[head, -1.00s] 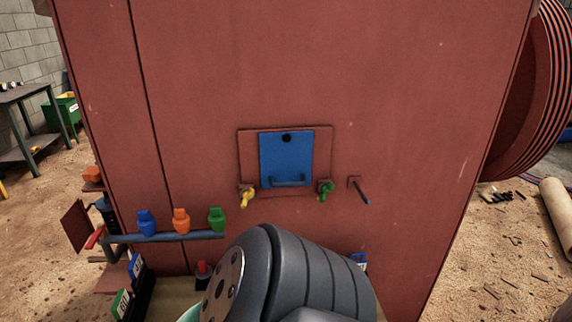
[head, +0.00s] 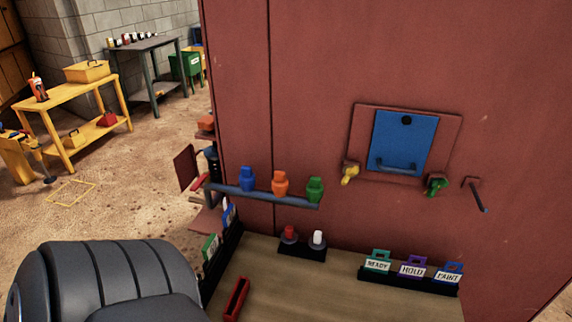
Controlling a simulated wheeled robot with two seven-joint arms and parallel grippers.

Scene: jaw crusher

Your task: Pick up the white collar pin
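A small pin with a white top (head: 318,238) stands upright in a dark holder (head: 302,252) at the back of the wooden bench top, against the red machine wall. It looks like the white collar pin. A similar pin with a red top (head: 290,232) stands just left of it in the same holder. A large dark grey ribbed arm link of mine fills the lower left of the head view. Neither gripper shows in the picture.
The bench top (head: 290,285) carries a red tray (head: 237,299) and a rack of tags (head: 411,270). Blue, orange and green pieces sit on a rail (head: 225,190) above. A blue hatch (head: 402,140) is on the machine wall. Yellow (head: 75,105) and grey tables stand far left.

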